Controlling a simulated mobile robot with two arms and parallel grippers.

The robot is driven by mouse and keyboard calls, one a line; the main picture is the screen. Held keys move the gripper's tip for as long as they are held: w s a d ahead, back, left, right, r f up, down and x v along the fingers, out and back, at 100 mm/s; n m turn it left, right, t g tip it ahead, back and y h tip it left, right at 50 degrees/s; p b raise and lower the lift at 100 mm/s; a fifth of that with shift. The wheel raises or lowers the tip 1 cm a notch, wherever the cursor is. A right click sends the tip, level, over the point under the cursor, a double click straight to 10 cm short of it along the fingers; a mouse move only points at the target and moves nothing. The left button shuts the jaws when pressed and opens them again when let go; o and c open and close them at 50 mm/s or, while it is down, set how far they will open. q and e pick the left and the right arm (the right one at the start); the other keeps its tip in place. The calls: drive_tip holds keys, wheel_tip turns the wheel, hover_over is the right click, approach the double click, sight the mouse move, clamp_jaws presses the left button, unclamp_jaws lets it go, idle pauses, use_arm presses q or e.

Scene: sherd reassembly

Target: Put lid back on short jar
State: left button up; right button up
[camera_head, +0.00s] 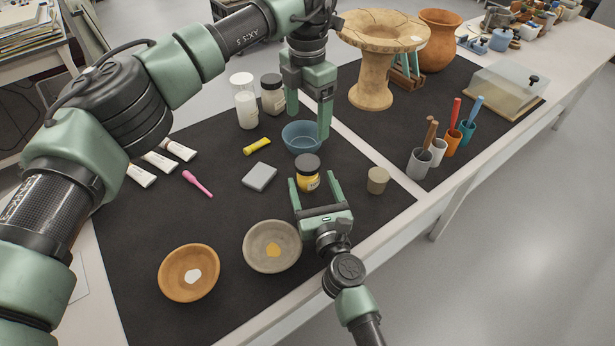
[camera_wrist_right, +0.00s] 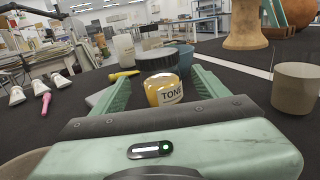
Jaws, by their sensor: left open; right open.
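The short jar (camera_head: 306,185) is yellow and stands upright on the dark mat; its label shows in the right wrist view (camera_wrist_right: 164,90). My left gripper (camera_head: 308,124) is open and empty, pointing down above and behind the jar, over the blue bowl.
The blue bowl (camera_head: 301,138) stands behind the jar. A grey block (camera_head: 259,177) lies left of it and a tan cylinder (camera_head: 378,180) stands right. Two shallow bowls (camera_head: 272,246) (camera_head: 188,273) are in front. A white jar (camera_head: 246,108) and a dark-lidded jar (camera_head: 272,97) stand behind left.

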drive_tip(key=v, duration=0.5)
idle(0.4)
